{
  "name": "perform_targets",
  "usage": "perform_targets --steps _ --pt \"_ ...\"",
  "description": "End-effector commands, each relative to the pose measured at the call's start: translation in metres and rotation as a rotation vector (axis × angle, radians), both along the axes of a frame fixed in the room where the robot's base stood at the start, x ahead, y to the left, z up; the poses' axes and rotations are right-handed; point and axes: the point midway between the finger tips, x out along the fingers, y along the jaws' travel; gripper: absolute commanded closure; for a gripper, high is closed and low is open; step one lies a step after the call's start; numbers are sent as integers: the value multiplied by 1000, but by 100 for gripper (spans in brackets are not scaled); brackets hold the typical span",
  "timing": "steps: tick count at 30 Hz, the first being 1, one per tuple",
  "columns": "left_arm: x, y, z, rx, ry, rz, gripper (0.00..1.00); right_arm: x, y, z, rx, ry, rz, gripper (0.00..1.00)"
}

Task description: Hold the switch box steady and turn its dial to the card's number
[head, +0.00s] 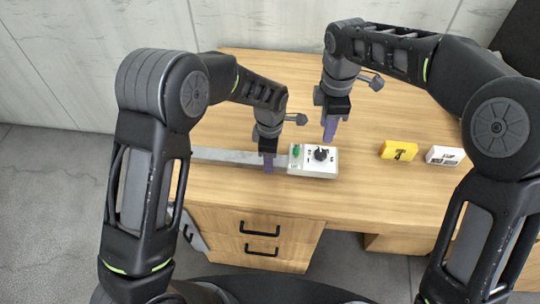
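The switch box (313,173) is a small pale box on the desk. A black dial (320,154) sits on its top, with a green part (296,151) to the left. The dial's setting is too small to read. My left gripper (268,163) points down just left of the box; I cannot tell if it touches. My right gripper (329,131) points down above and behind the dial, apart from it. The purple fingers of each overlap in this view, so their opening is hidden. No clear number card shows; a yellow block (398,151) bears a black mark I cannot read surely.
A white block (445,156) with dark marks lies right of the yellow one. A long grey bar (225,156) lies on the wooden desk (370,200), left of the box. The desk is clear between box and yellow block. Drawers (262,238) are below the front edge.

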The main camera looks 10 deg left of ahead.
Motion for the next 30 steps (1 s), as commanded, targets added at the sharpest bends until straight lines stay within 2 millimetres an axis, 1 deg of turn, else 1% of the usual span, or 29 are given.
perform_targets --steps 1,2,18,30 --pt "0 0 0 0 0 0 54 0 0 0 0 0 0 64" --pt "0 0 0 0 0 0 57 0 0 0 0 0 0 64" --pt "0 0 0 0 0 0 100 0 0 0 0 0 0 64" --pt "0 0 0 0 -1 0 100 0 0 0 0 0 0 64"
